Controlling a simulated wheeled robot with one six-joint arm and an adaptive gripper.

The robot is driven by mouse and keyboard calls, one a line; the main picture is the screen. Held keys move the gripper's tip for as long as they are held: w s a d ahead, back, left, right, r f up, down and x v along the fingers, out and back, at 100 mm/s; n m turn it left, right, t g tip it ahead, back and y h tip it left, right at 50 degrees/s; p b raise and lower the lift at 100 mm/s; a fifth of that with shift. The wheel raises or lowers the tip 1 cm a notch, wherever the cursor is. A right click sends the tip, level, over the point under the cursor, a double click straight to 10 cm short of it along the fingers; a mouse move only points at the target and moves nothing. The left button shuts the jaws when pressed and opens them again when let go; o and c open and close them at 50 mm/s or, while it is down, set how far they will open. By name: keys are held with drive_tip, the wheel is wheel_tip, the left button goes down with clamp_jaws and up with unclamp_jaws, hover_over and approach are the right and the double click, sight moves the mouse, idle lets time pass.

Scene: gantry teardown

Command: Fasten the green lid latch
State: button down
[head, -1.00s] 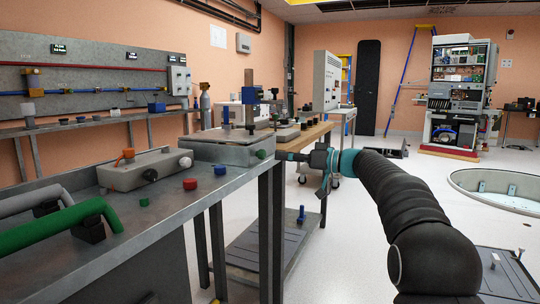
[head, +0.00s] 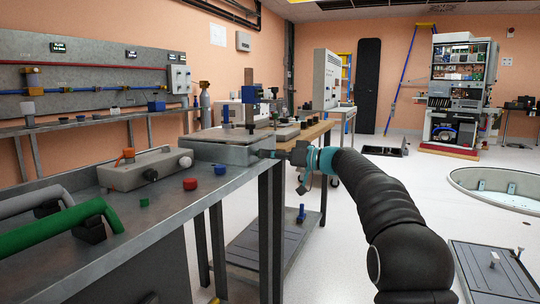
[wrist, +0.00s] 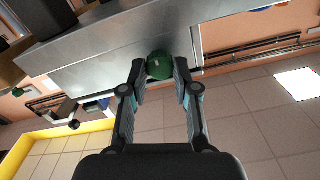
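The green latch knob (wrist: 159,65) is a round green piece on the side of the grey metal box in the wrist view. My gripper (wrist: 161,77) has one finger on each side of it, with the fingertips close to the knob. The fingers look apart, and I cannot tell whether either one touches it. In the head view my gripper (head: 271,153) is at the right end of the grey lidded box (head: 222,152) on the bench corner. The knob is mostly hidden there behind my gripper.
The metal bench (head: 120,222) holds a red knob (head: 190,184), a blue knob (head: 220,169), a small green piece (head: 144,202), a grey unit with a white knob (head: 146,172) and a green handle (head: 60,230).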

drive_tip(key=shift+m, duration=0.4)
drive_tip(key=shift+w+m+p, duration=0.15)
drive_tip(key=shift+m+p, duration=4.1)
drive_tip(key=shift+m, duration=4.25)
drive_tip(key=c, duration=0.9)
unclamp_jaws()
drive_tip(key=shift+f, duration=0.1)
drive_tip(key=shift+o, duration=0.2)
